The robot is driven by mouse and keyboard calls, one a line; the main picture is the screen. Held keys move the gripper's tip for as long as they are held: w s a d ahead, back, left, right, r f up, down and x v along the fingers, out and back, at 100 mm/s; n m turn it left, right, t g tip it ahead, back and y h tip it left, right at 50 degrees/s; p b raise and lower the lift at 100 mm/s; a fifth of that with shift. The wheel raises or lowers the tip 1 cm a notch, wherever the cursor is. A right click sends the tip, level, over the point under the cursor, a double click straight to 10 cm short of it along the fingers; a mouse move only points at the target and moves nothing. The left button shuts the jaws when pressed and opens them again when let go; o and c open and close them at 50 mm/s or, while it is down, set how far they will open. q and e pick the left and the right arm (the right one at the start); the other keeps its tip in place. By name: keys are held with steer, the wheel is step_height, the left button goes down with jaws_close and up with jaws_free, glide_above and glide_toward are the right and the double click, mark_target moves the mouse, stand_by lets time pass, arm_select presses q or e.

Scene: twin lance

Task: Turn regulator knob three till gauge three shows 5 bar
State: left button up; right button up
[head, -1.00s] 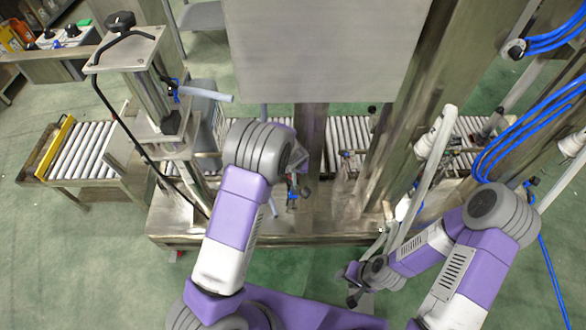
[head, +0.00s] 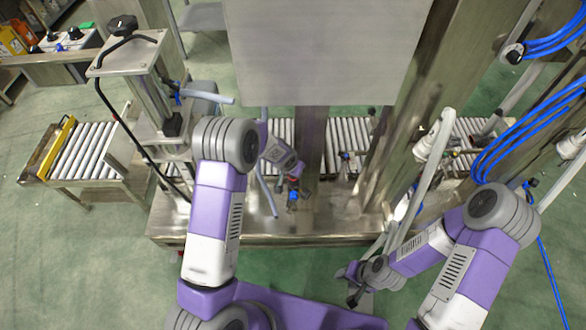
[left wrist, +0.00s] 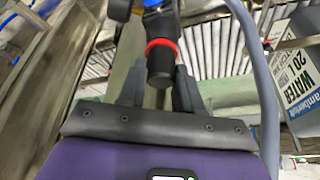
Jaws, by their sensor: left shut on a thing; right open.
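A regulator with a black knob (left wrist: 161,66), a red ring (left wrist: 161,43) and a blue body shows in the left wrist view. Its blue part (head: 293,196) also shows small in the head view, by the central post. My left gripper (left wrist: 158,92) has its fingers on both sides of the black knob and is shut on it. In the head view the left gripper (head: 299,180) is small and partly hidden. My right gripper (head: 354,284) is open and empty, low in front of the machine. No number on the knob and no gauge reading can be made out.
A large grey panel (head: 325,50) stands above the left gripper. A roller conveyor (head: 84,151) runs behind the steel base plate (head: 330,222). Blue hoses (head: 500,130) and a pale slanted tube (head: 436,130) are at the right. A white label reading WATER (left wrist: 297,80) is at the wrist view's right.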

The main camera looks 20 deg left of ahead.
stand_by(0.3)
arm_select(q)
steer(key=o, duration=1)
steer(key=shift+o, duration=0.2)
steer(key=p+v, duration=0.1)
steer(key=v, duration=0.6)
steer(key=shift+r+p, duration=0.3)
steer(key=shift+p, duration=0.1)
steer(key=shift+s, duration=0.1)
steer(key=s+d+f+n+g+h, duration=0.1)
steer(key=s+f, duration=0.5)
steer(key=s, duration=0.7)
steer(key=s+d+f+n+g+h, duration=0.2)
steer(key=s+f, duration=0.5)
steer(key=s, duration=0.6)
steer(key=d+n+g, duration=0.1)
steer(key=d+n, duration=0.1)
steer(key=d, duration=0.1)
steer(key=shift+s+f+n, duration=0.2)
steer(key=shift+n, duration=0.1)
